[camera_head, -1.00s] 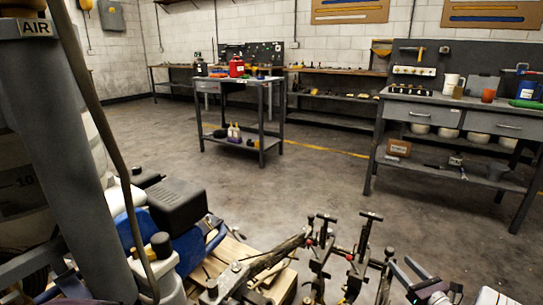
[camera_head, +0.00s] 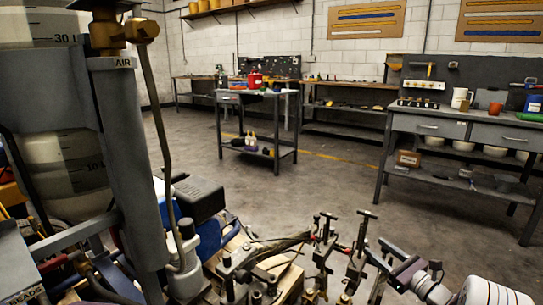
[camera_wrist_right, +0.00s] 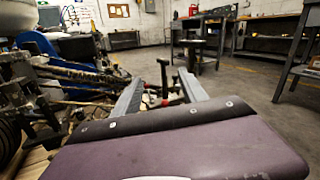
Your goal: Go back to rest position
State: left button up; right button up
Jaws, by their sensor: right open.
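My right gripper (camera_head: 373,246) is at the lower right of the head view, at the end of my pale right arm. Its two grey fingers are apart, with nothing seen held between them. In the right wrist view the fingers (camera_wrist_right: 160,78) stand apart, with metal levers of the line striper beyond and between them. The line striper (camera_head: 135,165) fills the left and bottom of the head view, with pale tanks, a grey post marked AIR and a blue engine. My left gripper is not in view.
Upright levers with red parts (camera_head: 322,245) stand just left of my right gripper. A grey workbench (camera_head: 440,126) is at the right, and a small cart (camera_head: 257,120) stands mid-room. Open concrete floor (camera_head: 320,190) lies between the striper and the benches.

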jog(key=s+a+r+n+g+y+p, duration=0.1)
jog(key=a+r+n+g+y, duration=0.3)
jog(key=a, duration=0.8)
jog(key=s+a+r+n+g+p, duration=0.2)
jog(key=s+a+n+g, duration=0.4)
jog(key=s+a, duration=0.5)
jog(key=s+a+f+n+g+h+p, duration=0.1)
jog(key=s+a+f+n+g+h, duration=0.15)
jog(key=s, duration=0.35)
jog(key=s+a+f+n+g+h, duration=0.1)
jog(key=s+a+n+g, duration=0.25)
jog(key=s, duration=0.25)
jog(key=s+d+f+n+h, duration=0.8)
jog(key=s+d+n, duration=0.2)
jog(key=d, duration=0.1)
notch_tip(320, 180, up, 38)
jog(key=w+d+n+h+p, duration=0.1)
jog(key=w+d+n+p, duration=0.1)
jog(key=p, duration=3.6)
jog(key=shift+w+d+t+p, duration=0.25)
jog(key=shift+t+p, duration=0.15)
